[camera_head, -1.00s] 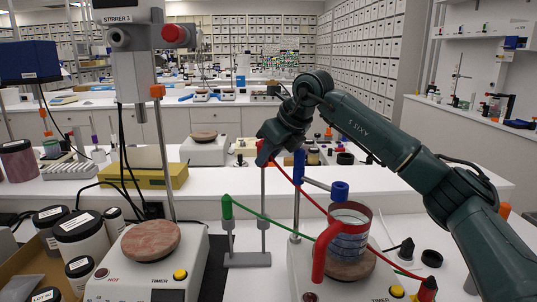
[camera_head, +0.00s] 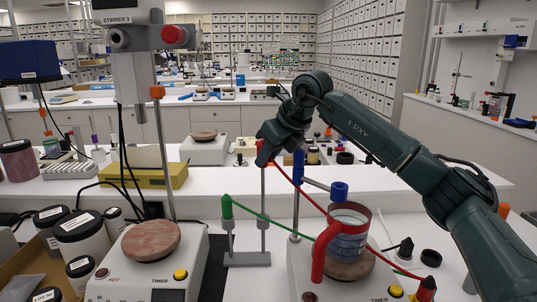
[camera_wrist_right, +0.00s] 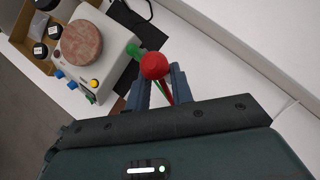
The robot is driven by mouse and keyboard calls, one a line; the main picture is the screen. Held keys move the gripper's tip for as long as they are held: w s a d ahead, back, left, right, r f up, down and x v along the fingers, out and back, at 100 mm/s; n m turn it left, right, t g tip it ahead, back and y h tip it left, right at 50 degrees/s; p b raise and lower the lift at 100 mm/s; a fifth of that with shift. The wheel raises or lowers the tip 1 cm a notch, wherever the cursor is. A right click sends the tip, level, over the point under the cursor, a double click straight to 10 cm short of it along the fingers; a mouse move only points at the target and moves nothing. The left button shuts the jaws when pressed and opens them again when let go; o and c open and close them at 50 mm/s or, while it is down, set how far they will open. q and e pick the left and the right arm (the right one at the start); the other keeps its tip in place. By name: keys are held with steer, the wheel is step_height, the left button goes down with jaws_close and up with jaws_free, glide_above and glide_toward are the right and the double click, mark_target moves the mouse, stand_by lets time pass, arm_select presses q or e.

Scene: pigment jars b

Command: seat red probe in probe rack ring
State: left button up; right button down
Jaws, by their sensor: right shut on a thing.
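My right gripper (camera_head: 264,148) is shut on the red probe (camera_head: 261,158) high above the bench. In the right wrist view the probe's round red top (camera_wrist_right: 154,66) shows between the two fingers (camera_wrist_right: 157,88). A thin grey shaft hangs upright below the red handle. The grey probe rack (camera_head: 247,260) stands below, with the green probe (camera_head: 227,209) upright in its left ring. The shaft lines up with the rack's right ring (camera_head: 264,222); I cannot tell whether its tip is inside it. My left gripper is out of view.
A red-handled beaker (camera_head: 349,236) stands on the right hot plate, just right of the rack. Red (camera_head: 308,197) and green (camera_head: 270,219) cables trail past it. The left hot plate (camera_head: 196,270) stands left of the rack, with dark-lidded jars (camera_head: 80,240) beyond.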

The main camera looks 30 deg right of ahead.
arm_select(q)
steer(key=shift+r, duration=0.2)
arm_select(e)
steer(key=shift+a+f, duration=0.1)
steer(key=shift+f, duration=0.1)
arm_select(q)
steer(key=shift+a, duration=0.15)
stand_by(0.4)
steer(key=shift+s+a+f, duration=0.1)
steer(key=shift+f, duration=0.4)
arm_select(e)
steer(key=shift+f, duration=0.1)
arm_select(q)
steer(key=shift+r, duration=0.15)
arm_select(e)
steer(key=shift+s, duration=0.1)
arm_select(q)
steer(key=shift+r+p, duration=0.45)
steer(key=shift+p, duration=0.15)
stand_by(0.9)
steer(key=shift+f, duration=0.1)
stand_by(0.3)
